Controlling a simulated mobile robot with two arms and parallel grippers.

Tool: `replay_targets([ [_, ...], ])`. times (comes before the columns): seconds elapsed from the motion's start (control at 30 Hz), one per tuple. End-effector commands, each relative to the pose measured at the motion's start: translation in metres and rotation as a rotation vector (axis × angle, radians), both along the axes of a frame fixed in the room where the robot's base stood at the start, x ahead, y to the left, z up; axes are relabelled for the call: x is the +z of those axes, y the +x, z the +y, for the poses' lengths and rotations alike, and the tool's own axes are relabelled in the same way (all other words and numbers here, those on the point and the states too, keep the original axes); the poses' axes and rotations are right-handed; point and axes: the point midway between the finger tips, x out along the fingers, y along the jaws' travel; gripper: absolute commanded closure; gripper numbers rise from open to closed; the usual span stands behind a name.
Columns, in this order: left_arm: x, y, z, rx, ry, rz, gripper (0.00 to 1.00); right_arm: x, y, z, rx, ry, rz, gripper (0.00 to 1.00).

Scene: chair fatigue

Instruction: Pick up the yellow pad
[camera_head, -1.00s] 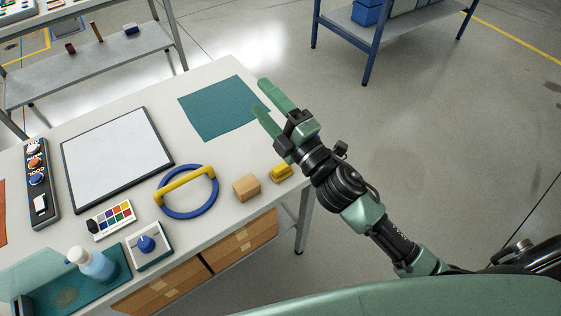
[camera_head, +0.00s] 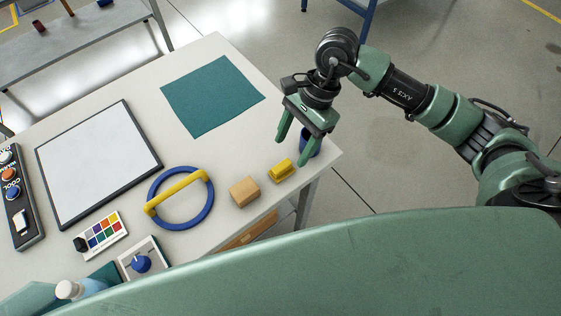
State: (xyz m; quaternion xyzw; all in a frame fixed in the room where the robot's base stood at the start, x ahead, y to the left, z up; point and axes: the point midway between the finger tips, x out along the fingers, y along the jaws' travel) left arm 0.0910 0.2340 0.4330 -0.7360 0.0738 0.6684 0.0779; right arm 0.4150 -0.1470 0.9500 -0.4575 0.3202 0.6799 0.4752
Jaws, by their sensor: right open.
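The yellow pad (camera_head: 282,171), a small yellow block with a raised top, lies on the white table (camera_head: 225,160) near its right corner. My right gripper (camera_head: 291,152) points down just behind and above the pad in the picture. Its two green fingers are spread apart with nothing between them. Whether the fingertips touch the table or the pad, I cannot tell. My left gripper is out of view.
A wooden block (camera_head: 244,192) lies just left of the pad. A blue cup (camera_head: 314,143) is partly hidden behind my right gripper. A blue ring with a yellow bar (camera_head: 208,207), a teal mat (camera_head: 212,95) and a framed white board (camera_head: 97,165) lie farther left.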

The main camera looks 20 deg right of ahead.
Motion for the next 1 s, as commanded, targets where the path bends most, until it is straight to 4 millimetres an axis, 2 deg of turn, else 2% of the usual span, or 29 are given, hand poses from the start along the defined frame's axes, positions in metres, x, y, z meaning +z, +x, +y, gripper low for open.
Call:
replay_targets([
  [0.23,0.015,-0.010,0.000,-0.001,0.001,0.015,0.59,-0.024,-0.005,0.011,-0.001,0.006,0.008,0.38],
  [0.37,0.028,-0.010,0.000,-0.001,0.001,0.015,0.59,-0.043,-0.007,0.017,-0.002,0.006,0.010,0.38],
  [0.5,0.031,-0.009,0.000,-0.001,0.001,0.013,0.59,-0.061,-0.008,0.022,-0.002,0.006,0.006,0.38],
  [0.77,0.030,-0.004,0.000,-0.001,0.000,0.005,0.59,-0.066,-0.008,0.024,-0.002,0.006,0.003,0.38],
  [0.8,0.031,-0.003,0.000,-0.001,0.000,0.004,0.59,-0.066,-0.008,0.023,-0.002,0.006,0.003,0.41],
  [1.0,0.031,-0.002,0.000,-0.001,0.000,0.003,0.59,-0.066,-0.008,0.024,-0.002,0.007,0.002,0.97],
])
